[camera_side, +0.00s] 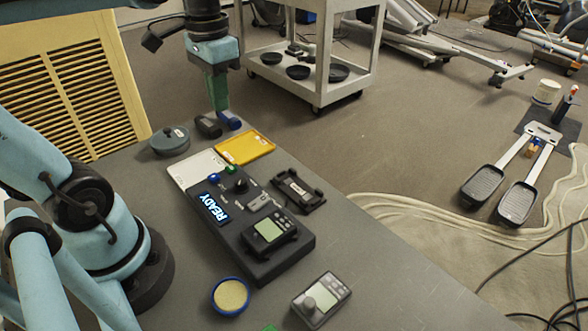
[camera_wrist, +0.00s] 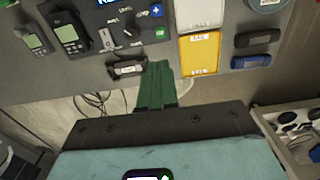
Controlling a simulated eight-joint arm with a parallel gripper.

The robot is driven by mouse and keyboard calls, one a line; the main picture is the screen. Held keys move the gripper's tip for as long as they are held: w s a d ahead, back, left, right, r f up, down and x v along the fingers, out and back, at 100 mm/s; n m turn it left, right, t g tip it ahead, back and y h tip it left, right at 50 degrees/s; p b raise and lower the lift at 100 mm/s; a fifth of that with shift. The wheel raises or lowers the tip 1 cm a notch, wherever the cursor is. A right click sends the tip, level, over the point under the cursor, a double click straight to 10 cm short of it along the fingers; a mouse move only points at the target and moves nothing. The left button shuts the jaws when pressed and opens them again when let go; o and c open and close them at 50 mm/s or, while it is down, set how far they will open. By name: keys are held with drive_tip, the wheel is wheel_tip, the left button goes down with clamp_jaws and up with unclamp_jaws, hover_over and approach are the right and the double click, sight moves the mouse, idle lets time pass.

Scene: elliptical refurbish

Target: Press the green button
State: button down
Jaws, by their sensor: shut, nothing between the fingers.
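The green button (camera_side: 232,169) sits at the far end of a dark control panel (camera_side: 286,262) on the table, next to a blue button (camera_side: 213,177). In the wrist view the green button (camera_wrist: 160,32) shows at the panel's edge, just below the blue button with a white plus. My gripper (camera_side: 219,109) has green fingers that are shut and empty. It points down beyond the panel, near the table's far edge, apart from the button. In the wrist view my gripper (camera_wrist: 158,66) lies below the green button in the picture.
A yellow tray (camera_side: 245,147) and a white tray (camera_side: 197,168) lie beyond the panel. Dark and blue cylinders (camera_side: 208,127) and a round grey container (camera_side: 171,140) lie near my gripper. A black bracket (camera_side: 298,190) lies right of the panel. A cart (camera_side: 318,60) stands behind.

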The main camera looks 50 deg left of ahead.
sight(232, 167)
drive_tip(key=shift+f, duration=0.1)
wheel_tip(232, 167, down, 14)
drive_tip(key=shift+r, duration=0.1)
idle(0.9)
drive_tip(key=shift+f, duration=0.95)
drive_tip(key=shift+w+r, duration=0.1)
wheel_tip(232, 167, up, 15)
drive_tip(key=shift+f, duration=0.2)
idle(0.6)
drive_tip(key=shift+f, duration=0.1)
idle(0.4)
